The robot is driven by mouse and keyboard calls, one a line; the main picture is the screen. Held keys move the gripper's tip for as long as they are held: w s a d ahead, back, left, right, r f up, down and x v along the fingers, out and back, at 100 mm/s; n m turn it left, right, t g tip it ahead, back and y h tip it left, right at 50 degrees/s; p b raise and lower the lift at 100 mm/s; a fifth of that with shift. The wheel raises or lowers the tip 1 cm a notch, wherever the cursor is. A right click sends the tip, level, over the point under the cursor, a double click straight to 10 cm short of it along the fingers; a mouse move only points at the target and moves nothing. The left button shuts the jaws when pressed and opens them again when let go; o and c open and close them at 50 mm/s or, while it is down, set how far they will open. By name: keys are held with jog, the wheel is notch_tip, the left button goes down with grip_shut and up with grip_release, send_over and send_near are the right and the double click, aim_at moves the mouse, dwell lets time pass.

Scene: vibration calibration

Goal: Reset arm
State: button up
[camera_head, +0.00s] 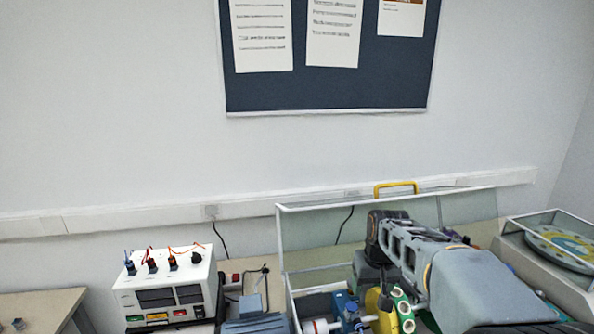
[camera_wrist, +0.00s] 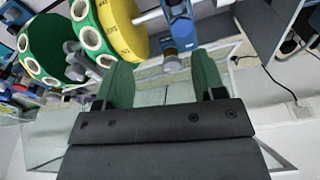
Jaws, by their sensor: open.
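My arm reaches forward from the lower right of the head view, over the bench. My gripper (camera_wrist: 163,85) shows in the wrist view with its two green fingers apart and nothing between them. A yellow and green wheel-like part with round holes (camera_wrist: 122,30) is beyond the left finger, and a blue clamp-like part (camera_wrist: 180,25) is beyond the gap. In the head view the green part with holes (camera_head: 403,310) shows just below my arm. The fingertips are hidden in the head view.
A clear-walled guard with a white frame (camera_head: 281,240) and a yellow handle (camera_head: 395,186) surrounds the rig. A white instrument box (camera_head: 165,285) with cables stands at the left. A tray with a round disc (camera_head: 565,246) stands at the right.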

jog(key=s+a+t, duration=0.1)
jog(key=s+t, duration=0.2)
jog(key=s, duration=1.2)
jog(key=shift+a, duration=0.1)
jog(key=shift+c, duration=0.3)
dwell(0.7)
